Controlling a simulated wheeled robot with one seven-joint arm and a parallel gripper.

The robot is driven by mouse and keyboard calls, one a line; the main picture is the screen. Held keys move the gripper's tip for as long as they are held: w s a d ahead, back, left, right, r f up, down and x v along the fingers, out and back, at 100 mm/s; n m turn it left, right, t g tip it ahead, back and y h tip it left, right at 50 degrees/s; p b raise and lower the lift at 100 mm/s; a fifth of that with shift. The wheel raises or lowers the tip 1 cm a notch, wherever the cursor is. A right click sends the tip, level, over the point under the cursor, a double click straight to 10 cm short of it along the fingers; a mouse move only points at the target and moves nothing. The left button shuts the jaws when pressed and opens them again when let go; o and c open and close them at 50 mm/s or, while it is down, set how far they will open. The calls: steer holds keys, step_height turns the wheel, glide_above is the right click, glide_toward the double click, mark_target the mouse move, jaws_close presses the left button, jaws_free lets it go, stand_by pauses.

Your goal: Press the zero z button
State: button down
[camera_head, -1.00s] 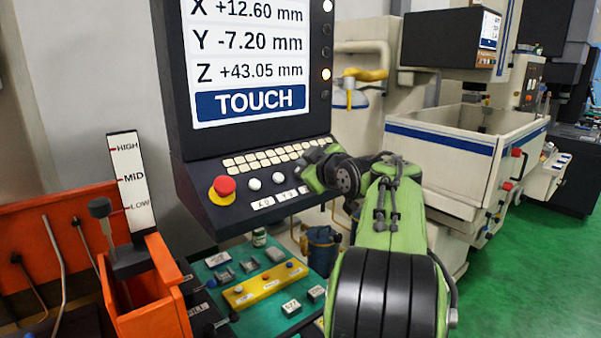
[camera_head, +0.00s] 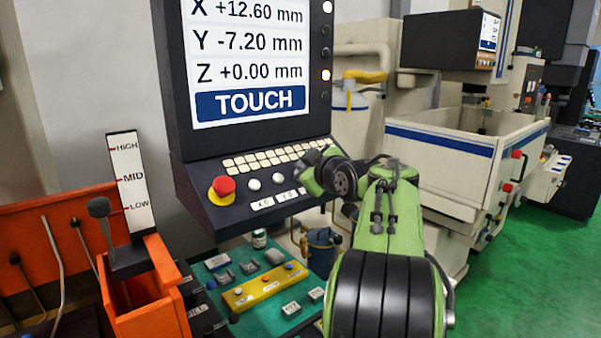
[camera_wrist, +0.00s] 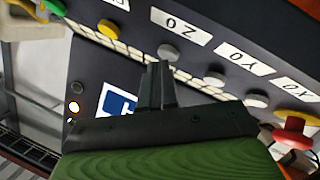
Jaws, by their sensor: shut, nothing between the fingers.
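The Z0 button (camera_wrist: 170,50) is a round grey button beside its white "Z0" label (camera_wrist: 180,23), shown upside down in the wrist view. My gripper (camera_wrist: 157,66) is shut and empty, its fingertips very near this button; I cannot tell whether they touch. The grey Y0 button (camera_wrist: 213,75) and X0 button (camera_wrist: 257,99) lie to the right. In the head view my arm hides the Z0 button and fingertips at the right of the console (camera_head: 215,205). The screen (camera_head: 255,60) reads X +12.60, Y -7.20, Z +0.00 mm and TOUCH.
A red emergency stop (camera_head: 223,186) on a yellow base sits at the console's left end. A yellow button (camera_wrist: 107,28) lies left of Z0 in the wrist view. An orange holder (camera_head: 150,290) and a green board (camera_head: 260,265) with small parts are below.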

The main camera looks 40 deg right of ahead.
steer(key=shift+s+r+p, duration=0.35)
steer(key=shift+s+r, duration=0.1)
steer(key=shift+r, duration=0.2)
steer(key=shift+r, duration=0.1)
steer(key=s+r+p, duration=0.1)
steer(key=r, duration=0.1)
steer(key=s+r+p, duration=0.1)
steer(key=r, duration=0.1)
steer(key=shift+s+a+p, duration=0.15)
steer(key=shift+s+p, duration=0.2)
stand_by(0.6)
